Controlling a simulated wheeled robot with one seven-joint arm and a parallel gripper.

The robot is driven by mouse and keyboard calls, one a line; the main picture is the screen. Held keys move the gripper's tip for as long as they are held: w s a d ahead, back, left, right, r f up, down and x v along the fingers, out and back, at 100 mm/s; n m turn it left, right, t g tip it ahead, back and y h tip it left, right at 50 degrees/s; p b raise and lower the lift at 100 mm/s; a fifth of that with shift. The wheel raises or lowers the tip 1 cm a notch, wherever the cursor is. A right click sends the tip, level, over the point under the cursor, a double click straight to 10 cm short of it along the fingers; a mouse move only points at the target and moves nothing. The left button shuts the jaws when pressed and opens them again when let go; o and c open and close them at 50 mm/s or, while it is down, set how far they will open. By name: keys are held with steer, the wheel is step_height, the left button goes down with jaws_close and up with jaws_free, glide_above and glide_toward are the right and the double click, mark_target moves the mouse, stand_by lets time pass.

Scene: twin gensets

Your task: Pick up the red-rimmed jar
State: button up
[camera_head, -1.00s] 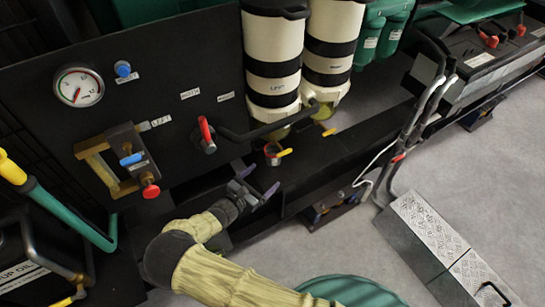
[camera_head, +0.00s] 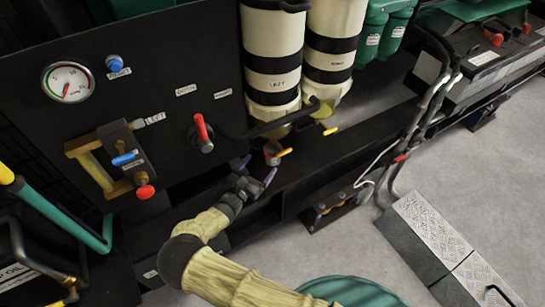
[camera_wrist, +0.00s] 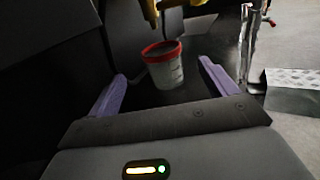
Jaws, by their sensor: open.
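The red-rimmed jar (camera_wrist: 164,68) is a small clear, whitish cup with a red rim. In the wrist view it stands upright ahead of my gripper, between the lines of the two purple fingers. In the head view the jar (camera_head: 272,153) sits on the black ledge beneath the left cream filter, close to a yellow valve lever. My gripper (camera_wrist: 160,88) is open and empty, with the jar just beyond its fingertips. In the head view my gripper (camera_head: 255,172) is just below and left of the jar. Whether the fingers touch the jar cannot be told.
Two cream filters with black bands (camera_head: 271,55) hang above the jar. Yellow levers (camera_head: 331,131) stick out beneath them. A black panel with a red-handled valve (camera_head: 202,131) is at left. Grey pipes (camera_head: 425,110) stand at right.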

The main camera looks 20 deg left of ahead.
mark_target(268, 155)
steer(key=w, duration=0.3)
steer(key=w+d, duration=0.1)
steer(key=w, duration=0.2)
steer(key=shift+d+b, duration=0.15)
steer(key=shift+b, duration=0.2)
steer(key=w, duration=0.2)
steer(key=w+d+b, duration=0.1)
steer(key=w, duration=0.2)
steer(key=c, duration=1.2)
steer(key=shift+r, duration=0.15)
steer(key=shift+r, duration=0.6)
steer(key=shift+s+a+p, duration=0.5)
steer(key=shift+s+a, duration=0.05)
steer(key=shift+s, duration=2.4)
steer(key=shift+s+a+p, duration=0.45)
steer(key=shift+s+a, duration=0.15)
steer(key=shift+s, duration=2.3)
steer(key=shift+s+a+p, duration=0.5)
steer(key=shift+s+a, duration=0.05)
steer(key=shift+s, duration=2.4)
